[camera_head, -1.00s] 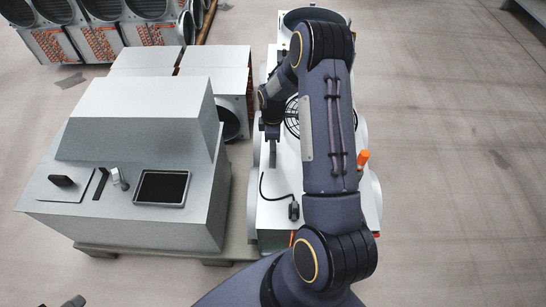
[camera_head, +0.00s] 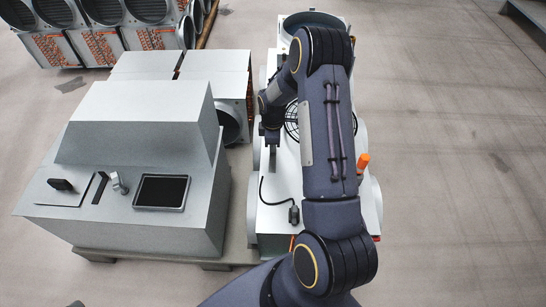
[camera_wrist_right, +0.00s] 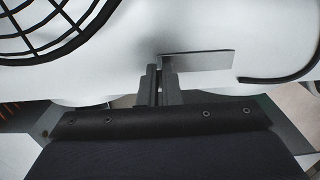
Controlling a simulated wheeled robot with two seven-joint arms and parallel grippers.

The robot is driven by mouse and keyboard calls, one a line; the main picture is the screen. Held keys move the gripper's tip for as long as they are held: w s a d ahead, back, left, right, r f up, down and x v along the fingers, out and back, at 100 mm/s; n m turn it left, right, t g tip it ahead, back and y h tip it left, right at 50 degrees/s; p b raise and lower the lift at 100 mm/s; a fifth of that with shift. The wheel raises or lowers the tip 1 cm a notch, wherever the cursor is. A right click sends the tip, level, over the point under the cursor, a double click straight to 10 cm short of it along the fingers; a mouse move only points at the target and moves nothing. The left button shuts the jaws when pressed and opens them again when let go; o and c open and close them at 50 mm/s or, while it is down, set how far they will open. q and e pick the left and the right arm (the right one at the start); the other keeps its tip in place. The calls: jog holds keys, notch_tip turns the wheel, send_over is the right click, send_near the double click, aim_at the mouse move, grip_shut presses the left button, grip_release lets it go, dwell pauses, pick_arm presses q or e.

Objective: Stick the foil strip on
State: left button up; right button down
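A thin grey foil strip (camera_wrist_right: 205,61) shows in the right wrist view, flat and roughly level in front of a white machine surface (camera_wrist_right: 205,25). My right gripper (camera_wrist_right: 159,72) is shut on the strip's left end. Whether the strip touches the surface I cannot tell. In the head view my right gripper (camera_head: 273,150) is over the left side of the long white machine (camera_head: 272,222), beside the round black grille (camera_head: 291,120). My right arm hides much of that machine, and the strip is not clear there. Only a small tip, probably my left gripper (camera_head: 76,304), shows at the bottom left edge.
A grey console (camera_head: 135,130) with a dark screen (camera_head: 162,191) stands left of the white machine. A black cable (camera_head: 265,192) lies on the machine; an orange knob (camera_head: 363,161) sits at its right. Boxed fans (camera_head: 100,45) are behind. Floor at right is clear.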

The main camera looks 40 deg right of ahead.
jog(key=shift+r+p, duration=2.55)
jog(key=shift+r, duration=1.4)
jog(key=shift+a, duration=0.1)
